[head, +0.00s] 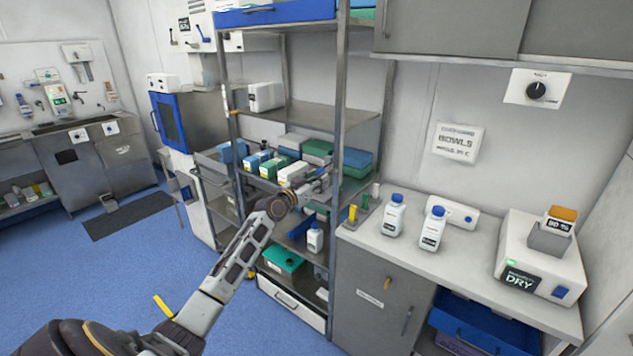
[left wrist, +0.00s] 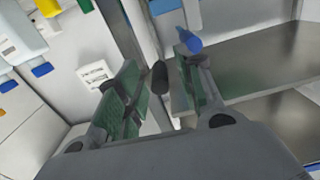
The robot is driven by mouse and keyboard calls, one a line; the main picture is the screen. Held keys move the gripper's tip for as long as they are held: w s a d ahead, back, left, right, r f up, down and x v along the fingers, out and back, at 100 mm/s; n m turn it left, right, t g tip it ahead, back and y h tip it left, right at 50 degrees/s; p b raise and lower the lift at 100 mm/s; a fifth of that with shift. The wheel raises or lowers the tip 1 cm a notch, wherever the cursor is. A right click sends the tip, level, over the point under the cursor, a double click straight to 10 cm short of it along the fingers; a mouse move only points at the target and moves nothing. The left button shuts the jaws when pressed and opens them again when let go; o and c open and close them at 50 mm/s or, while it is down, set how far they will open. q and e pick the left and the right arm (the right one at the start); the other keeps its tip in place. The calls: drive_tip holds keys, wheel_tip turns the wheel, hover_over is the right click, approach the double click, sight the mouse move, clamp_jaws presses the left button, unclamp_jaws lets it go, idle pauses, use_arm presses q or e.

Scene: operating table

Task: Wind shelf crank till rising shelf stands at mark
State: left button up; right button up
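My left gripper (head: 318,187) reaches to the front right post (head: 341,110) of the metal shelf rack. In the left wrist view its two fingers (left wrist: 155,95) stand apart, with a dark rounded knob (left wrist: 160,78) between them. The knob looks like the crank's handle; a gap shows beside it and I cannot tell whether either finger touches it. The crank's arm is hidden. The rack has an empty-looking upper shelf (head: 320,114) with a white box at its left, and a lower shelf of boxes. I cannot tell which shelf rises. The mark is not clear. My right gripper is not in view.
Several blue, green and white boxes (head: 260,160) fill the middle shelf close to my gripper. A grey counter (head: 420,262) at right holds two white bottles (head: 393,215) and a dryer-like unit (head: 540,265). The blue floor (head: 120,270) at left is open.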

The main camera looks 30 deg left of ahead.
use_arm(q)
clamp_jaws()
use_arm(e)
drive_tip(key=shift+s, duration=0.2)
use_arm(q)
drive_tip(key=shift+f+n, duration=0.1)
drive_tip(key=shift+n, duration=0.2)
drive_tip(key=shift+s+d+f+n+p, duration=0.1)
drive_tip(key=shift+d+f+n+p, duration=0.4)
drive_tip(key=shift+n, duration=1.3)
drive_tip(key=shift+d+f+n+p, duration=0.1)
drive_tip(key=shift+d+n+p, duration=0.65)
drive_tip(key=shift+n, duration=1.05)
drive_tip(key=shift+s+d+f+n+p, duration=0.1)
drive_tip(key=shift+d+f+n+p, duration=0.4)
drive_tip(key=shift+n, duration=1.3)
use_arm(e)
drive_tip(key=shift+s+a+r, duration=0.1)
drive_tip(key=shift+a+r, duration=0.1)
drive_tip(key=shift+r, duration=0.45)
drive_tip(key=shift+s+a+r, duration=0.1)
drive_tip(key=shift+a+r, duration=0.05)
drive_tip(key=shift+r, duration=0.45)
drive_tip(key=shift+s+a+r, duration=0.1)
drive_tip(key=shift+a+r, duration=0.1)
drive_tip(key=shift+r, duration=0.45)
use_arm(q)
drive_tip(key=shift+d+r, duration=0.1)
drive_tip(key=shift+r, duration=0.05)
